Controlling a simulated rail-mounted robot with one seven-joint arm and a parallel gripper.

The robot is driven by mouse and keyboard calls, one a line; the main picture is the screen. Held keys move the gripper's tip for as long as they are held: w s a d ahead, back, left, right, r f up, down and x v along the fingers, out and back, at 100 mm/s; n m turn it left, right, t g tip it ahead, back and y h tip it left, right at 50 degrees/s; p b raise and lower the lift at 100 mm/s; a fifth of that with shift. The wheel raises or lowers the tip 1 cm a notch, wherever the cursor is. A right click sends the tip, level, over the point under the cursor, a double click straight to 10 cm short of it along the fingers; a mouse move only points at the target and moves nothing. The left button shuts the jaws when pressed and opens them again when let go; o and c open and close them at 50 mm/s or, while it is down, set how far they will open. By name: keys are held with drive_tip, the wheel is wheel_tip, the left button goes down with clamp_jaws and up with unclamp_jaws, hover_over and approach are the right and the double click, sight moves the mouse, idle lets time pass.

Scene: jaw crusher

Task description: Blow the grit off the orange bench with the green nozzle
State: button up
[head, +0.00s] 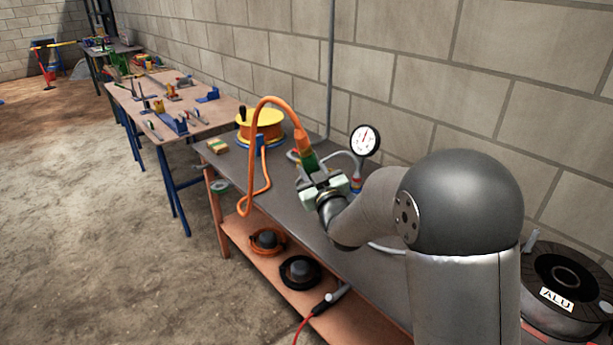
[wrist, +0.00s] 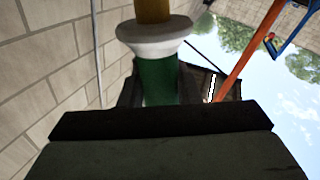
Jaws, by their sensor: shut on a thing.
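My gripper (head: 323,185) is shut on the green nozzle (head: 309,161), above the near bench. The nozzle's orange hose (head: 272,102) rises from its top and loops down to the left past the bench edge. In the wrist view the green body (wrist: 158,82) stands between the dark jaws (wrist: 160,122), below a white collar. The near bench has a dark grey top (head: 237,168) and an orange-brown frame with a lower shelf (head: 243,226). I cannot make out grit on its top. The nozzle's tip is hidden by the gripper.
A yellow hose reel (head: 260,124) and a round gauge (head: 365,140) stand on the bench near the block wall. Dark and orange coils (head: 299,271) lie on the lower shelf. A tan bench with tools (head: 165,105) stands beyond. The floor at left is clear.

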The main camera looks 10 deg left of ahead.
drive_tip(key=shift+w+d+b, duration=0.6)
drive_tip(key=shift+w+d, duration=0.4)
drive_tip(key=shift+w, duration=0.15)
drive_tip(key=shift+d, duration=0.1)
idle(1.0)
drive_tip(key=shift+w+d+f, duration=0.1)
drive_tip(key=shift+d, duration=0.1)
drive_tip(key=s+d+f+m+t+h+p, duration=0.1)
drive_tip(key=d+f+h, duration=0.3)
drive_tip(key=d, duration=0.6)
drive_tip(key=s+d+f+m+t+h+p, duration=0.1)
drive_tip(key=s+d+f+m+h+p, duration=0.1)
drive_tip(key=d, duration=0.9)
wheel_tip(320, 180, down, 2)
drive_tip(key=m+h+p, duration=0.1)
drive_tip(key=m+h, duration=0.1)
drive_tip(key=shift+f+h, duration=0.15)
drive_tip(key=shift+h, duration=0.25)
drive_tip(key=shift+w, duration=0.1)
